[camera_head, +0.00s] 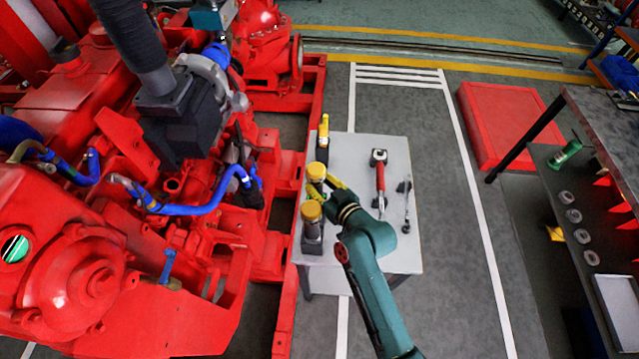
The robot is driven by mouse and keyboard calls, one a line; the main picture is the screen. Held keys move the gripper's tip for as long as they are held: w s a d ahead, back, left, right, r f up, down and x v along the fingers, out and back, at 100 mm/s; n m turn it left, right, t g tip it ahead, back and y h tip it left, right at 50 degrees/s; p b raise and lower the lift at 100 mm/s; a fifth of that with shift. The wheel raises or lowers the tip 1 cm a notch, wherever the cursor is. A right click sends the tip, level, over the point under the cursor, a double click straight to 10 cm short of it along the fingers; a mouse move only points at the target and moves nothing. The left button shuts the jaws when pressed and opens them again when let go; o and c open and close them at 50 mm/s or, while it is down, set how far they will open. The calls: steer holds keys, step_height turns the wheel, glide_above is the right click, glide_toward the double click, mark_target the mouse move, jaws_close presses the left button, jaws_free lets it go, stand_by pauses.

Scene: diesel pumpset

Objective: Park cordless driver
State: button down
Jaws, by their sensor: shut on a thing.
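My gripper (327,187) is low over the left side of the light grey table (350,151), at the end of my green arm. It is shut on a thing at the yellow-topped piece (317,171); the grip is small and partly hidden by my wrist. I cannot tell for sure whether that piece is the cordless driver. A slim yellow tool (323,130) stands in a dark holder at the table's far left edge. A second yellow-topped dark cylinder (311,212) stands nearer, left of my wrist.
A red-handled tool (380,176) and a small wrench (406,195) lie on the table's right half. The large red pumpset (90,250) stands close on the left.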

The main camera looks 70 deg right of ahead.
steer(key=shift+f, duration=0.1)
steer(key=c, duration=0.7)
jaws_free()
steer(key=shift+d, duration=0.1)
steer(key=shift+c, duration=0.2)
steer(key=shift+o, duration=0.3)
steer(key=shift+f, duration=0.3)
